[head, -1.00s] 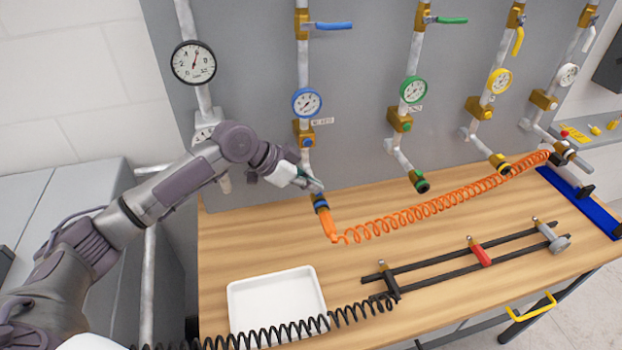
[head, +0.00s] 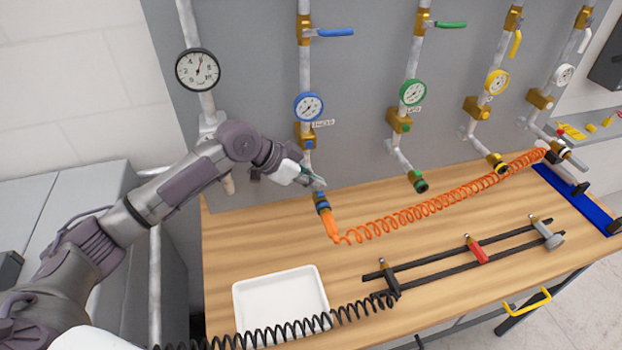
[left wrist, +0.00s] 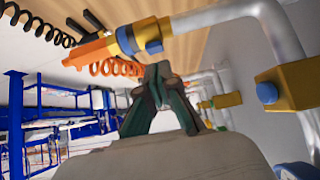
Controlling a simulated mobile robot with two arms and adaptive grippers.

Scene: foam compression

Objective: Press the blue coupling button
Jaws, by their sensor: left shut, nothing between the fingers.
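The blue-banded coupling (head: 321,202) hangs at the low end of the blue-gauge pipe. An orange hose plug (head: 331,227) is in its lower end. The coupling also shows at the top of the left wrist view (left wrist: 147,38). My left gripper (head: 319,184) is shut and empty, its fingertips close to the coupling, just above it in the head view. In the left wrist view its fingertips (left wrist: 157,72) are just below the coupling; I cannot tell whether they touch. A round blue knob (left wrist: 267,92) sits on the brass block higher up the pipe. My right gripper is not in view.
An orange coiled hose (head: 440,203) runs right across the bench. A white tray (head: 236,308), a black coil (head: 345,315) and a black rail rack (head: 430,262) lie in front. Green (head: 418,183) and yellow (head: 499,165) couplings hang to the right.

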